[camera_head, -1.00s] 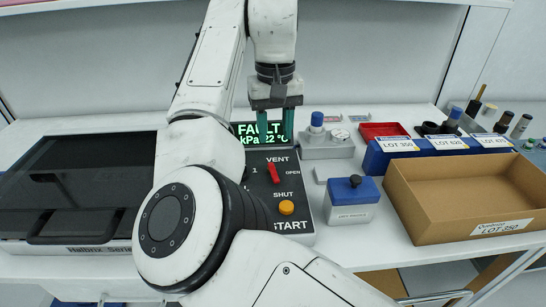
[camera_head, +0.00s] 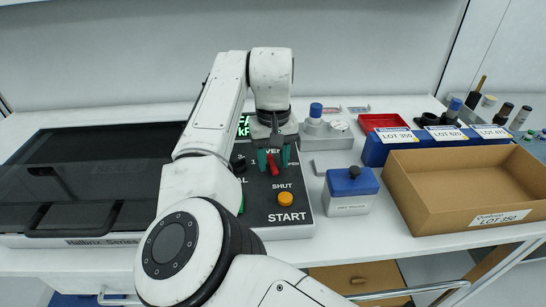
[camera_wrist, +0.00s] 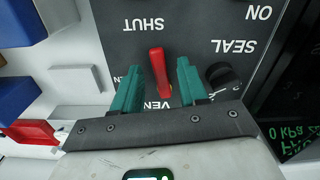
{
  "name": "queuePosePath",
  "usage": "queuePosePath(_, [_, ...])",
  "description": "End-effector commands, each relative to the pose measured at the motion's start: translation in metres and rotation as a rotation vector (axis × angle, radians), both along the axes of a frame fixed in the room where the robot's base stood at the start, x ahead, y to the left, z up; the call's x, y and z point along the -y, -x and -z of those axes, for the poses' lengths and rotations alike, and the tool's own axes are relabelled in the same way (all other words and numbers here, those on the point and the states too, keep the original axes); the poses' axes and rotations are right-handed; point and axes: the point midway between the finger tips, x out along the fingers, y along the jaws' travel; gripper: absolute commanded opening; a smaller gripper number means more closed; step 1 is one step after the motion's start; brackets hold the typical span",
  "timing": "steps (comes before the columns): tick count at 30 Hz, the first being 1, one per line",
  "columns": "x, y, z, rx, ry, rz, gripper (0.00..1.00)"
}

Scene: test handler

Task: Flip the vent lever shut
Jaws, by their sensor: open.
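The red vent lever (camera_head: 272,165) stands on the dark control panel (camera_head: 254,214), with the SHUT label on the near side of it. In the wrist view the lever (camera_wrist: 159,72) shows between the two green fingertips, its tip pointing towards the SHUT label. My gripper (camera_head: 274,160) is open, its fingers down at the panel on either side of the lever. In the wrist view my gripper (camera_wrist: 158,84) shows a gap on both sides of the lever. The OPEN label is partly hidden by a finger.
An orange START button (camera_head: 285,199) and a black seal knob (camera_head: 239,163) are close by on the panel. A blue-lidded box (camera_head: 351,181) stands right of the panel, and a cardboard box (camera_head: 465,190) is further right. The display is partly hidden by my arm.

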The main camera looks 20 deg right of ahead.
Motion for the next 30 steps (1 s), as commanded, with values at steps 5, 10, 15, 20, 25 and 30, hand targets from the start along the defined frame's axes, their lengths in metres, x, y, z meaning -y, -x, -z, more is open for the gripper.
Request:
queuePosePath(5, [-0.0001, 0.0, 0.0, 0.0, 0.0, 0.0, 0.38])
queuePosePath(10, [0.0, 0.0, -0.0002, 0.0, 0.0, 0.0, 0.21])
queuePosePath(15, [0.0, 0.0, -0.0002, 0.0, 0.0, 0.0, 0.05])
queuePosePath(20, [0.0, 0.0, -0.0003, 0.0, 0.0, 0.0, 0.0])
queuePosePath(25, [-0.0002, 0.0, -0.0025, 0.0, 0.001, 0.013, 0.0])
queuePosePath(30, [-0.0025, -0.0003, -0.0051, -0.003, 0.004, 0.09, 0.0])
